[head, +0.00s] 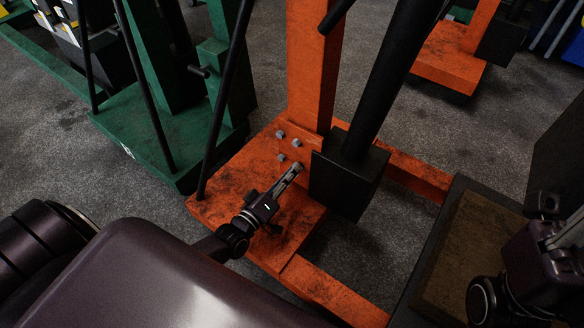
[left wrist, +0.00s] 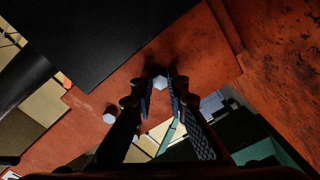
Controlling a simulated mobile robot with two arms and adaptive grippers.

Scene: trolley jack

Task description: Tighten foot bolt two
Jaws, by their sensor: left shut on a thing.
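The orange jack's foot plate (head: 310,142) carries several grey hex bolts. Three show clear of my gripper in the head view: an upper left bolt (head: 280,134), an upper right bolt (head: 297,143) and a lower left bolt (head: 282,157). My left gripper (head: 298,167) reaches to the lower right bolt position. In the left wrist view its two fingers stand either side of a hex bolt head (left wrist: 160,83), shut on it. Another bolt (left wrist: 109,118) shows to the left there. No bolt numbers are readable. My right gripper (head: 568,232) is at the lower right, partly cut off, jaws unclear.
A black block (head: 347,178) with a thick black cylinder (head: 385,80) stands close right of the gripped bolt. A thin black rod (head: 226,100) rises on the left. A green jack base (head: 160,130) stands further left. A brown-topped box (head: 470,250) is at the right.

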